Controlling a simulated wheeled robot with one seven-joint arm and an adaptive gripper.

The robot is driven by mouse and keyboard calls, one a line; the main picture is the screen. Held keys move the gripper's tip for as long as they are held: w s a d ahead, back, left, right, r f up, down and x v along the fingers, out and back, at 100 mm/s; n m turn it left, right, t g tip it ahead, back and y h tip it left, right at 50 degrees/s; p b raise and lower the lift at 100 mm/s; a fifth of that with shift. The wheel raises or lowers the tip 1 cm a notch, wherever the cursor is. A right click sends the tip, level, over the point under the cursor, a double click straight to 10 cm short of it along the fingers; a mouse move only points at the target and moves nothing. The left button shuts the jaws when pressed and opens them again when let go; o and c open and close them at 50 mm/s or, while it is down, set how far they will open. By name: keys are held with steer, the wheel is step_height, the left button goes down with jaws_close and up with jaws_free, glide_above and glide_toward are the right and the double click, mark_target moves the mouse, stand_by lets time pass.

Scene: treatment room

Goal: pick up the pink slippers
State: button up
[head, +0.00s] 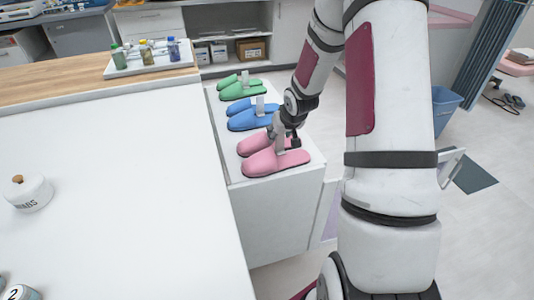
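The pair of pink slippers (273,164) lies at the near end of a white cabinet top (236,179), in the head view. The two slippers lie side by side with their toes to the left. A white upright tab (280,145) stands at the pair. My gripper (286,140) is right at the slippers, with its dark fingers beside the tab. The fingers are small and partly overlap the slippers and tab, so I cannot tell whether they touch or grip anything.
Blue slippers (243,122) and green slippers (236,93), each with a white tab, lie behind the pink pair. A large white table (120,190) is at left, with a bottle tray (155,68) beyond it. A blue bin (445,108) stands on the floor at right.

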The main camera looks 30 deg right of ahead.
jaws_close()
steer(key=shift+r, duration=0.15)
